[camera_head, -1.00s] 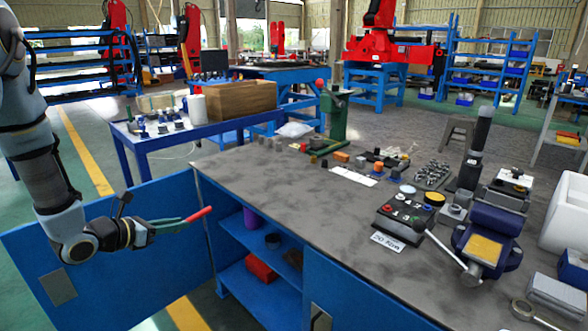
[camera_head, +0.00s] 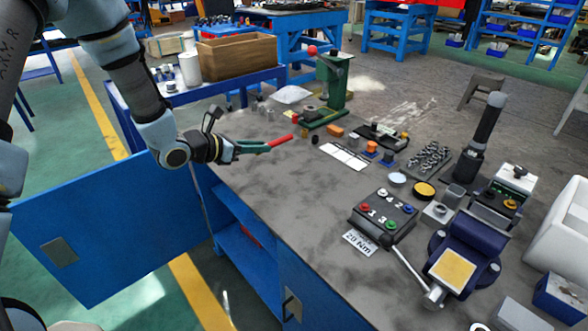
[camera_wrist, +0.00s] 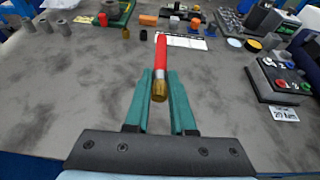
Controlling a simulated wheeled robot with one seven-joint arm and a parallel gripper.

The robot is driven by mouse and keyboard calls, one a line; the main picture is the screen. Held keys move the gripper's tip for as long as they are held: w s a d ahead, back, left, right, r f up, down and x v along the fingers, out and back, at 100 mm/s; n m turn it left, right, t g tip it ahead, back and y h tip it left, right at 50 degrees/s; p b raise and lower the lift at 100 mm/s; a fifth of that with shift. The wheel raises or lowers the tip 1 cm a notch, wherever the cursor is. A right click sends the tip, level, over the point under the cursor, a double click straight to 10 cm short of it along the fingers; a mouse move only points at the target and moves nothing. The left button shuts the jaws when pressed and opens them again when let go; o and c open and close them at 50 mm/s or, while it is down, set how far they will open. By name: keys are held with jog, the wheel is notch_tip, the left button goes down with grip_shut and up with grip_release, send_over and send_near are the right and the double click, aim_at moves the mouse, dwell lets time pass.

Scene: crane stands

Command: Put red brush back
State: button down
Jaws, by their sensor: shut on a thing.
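The red brush shows its red handle (camera_head: 281,141) and a brass-coloured collar; in the wrist view the handle (camera_wrist: 161,55) points away from me. My gripper (camera_head: 262,147) is shut on it, and its green fingers (camera_wrist: 160,82) clasp it on both sides near the collar. The bristles are not visible. The gripper is over the left part of the grey workbench (camera_head: 290,195), and the brush looks clear of the surface.
Small cylinders, an orange block (camera_head: 335,131) and a white card (camera_head: 343,156) lie beyond the brush. A green press (camera_head: 331,85) stands at the back. A button box (camera_head: 385,215) and a vise (camera_head: 465,250) are at right. The bench middle is clear. A blue cabinet door (camera_head: 110,235) hangs open.

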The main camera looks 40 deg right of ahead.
send_over(261, 183)
notch_tip(261, 183, down, 5)
jog(key=shift+d+p, duration=0.15)
jog(key=shift+p, duration=0.3)
jog(key=shift+f+p, duration=0.4)
jog(key=shift+f, duration=1.9)
jog(key=shift+f, duration=0.2)
jog(key=c, duration=0.8)
grip_release()
jog(key=shift+r, duration=0.1)
jog(key=shift+o, duration=0.2)
